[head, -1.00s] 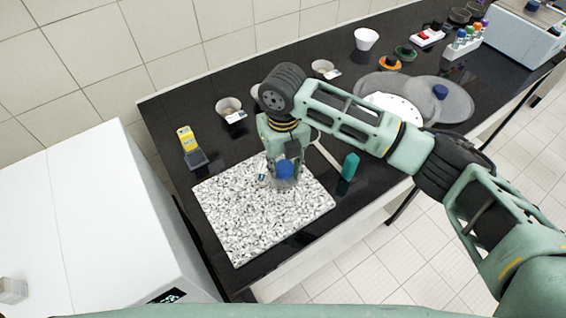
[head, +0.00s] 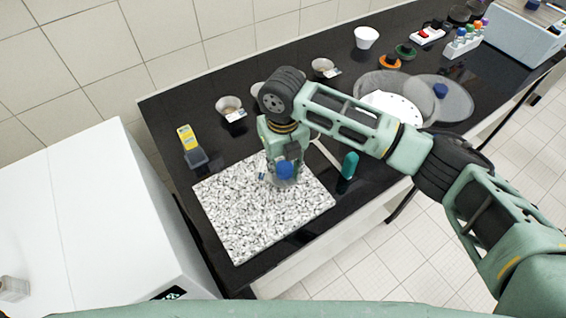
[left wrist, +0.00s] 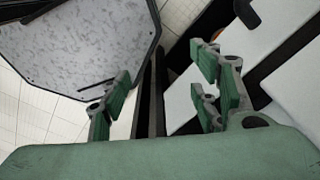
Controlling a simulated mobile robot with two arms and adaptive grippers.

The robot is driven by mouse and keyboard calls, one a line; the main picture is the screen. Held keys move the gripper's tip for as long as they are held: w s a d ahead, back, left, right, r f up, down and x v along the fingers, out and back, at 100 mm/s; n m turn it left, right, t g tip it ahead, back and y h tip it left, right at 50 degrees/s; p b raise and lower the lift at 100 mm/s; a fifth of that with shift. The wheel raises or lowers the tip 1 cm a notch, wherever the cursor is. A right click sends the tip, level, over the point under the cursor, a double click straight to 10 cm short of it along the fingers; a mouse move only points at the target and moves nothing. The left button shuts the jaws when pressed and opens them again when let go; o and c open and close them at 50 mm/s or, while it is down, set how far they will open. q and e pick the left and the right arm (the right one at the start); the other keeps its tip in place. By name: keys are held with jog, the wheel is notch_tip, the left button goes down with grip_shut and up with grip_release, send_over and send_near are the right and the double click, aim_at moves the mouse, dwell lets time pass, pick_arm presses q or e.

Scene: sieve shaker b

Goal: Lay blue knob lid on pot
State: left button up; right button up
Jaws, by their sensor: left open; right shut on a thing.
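My right gripper (head: 285,163) points down over the speckled slab (head: 240,225), shut on the blue knob (head: 285,170) of a lid. A pale, glassy round shape shows just under the knob; I cannot tell lid from pot there, or whether they touch. My gripper and wrist hide part of it. Another blue knob (head: 441,90) sits on a grey translucent disc (head: 455,105) at the right of the bench. My left gripper shows only in the left wrist view (left wrist: 163,98), with its fingers wide apart and nothing between them.
Small bowls (head: 229,105) with labels stand along the back of the black bench. A yellow and grey device (head: 192,147) is left of the slab, and a teal object (head: 349,165) right of it.

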dwell(0.3)
jog(key=o, duration=1.1)
jog(key=shift+o, duration=0.2)
notch_tip(320, 180, up, 7)
jog(key=p, duration=0.6)
jog(key=shift+p, duration=0.3)
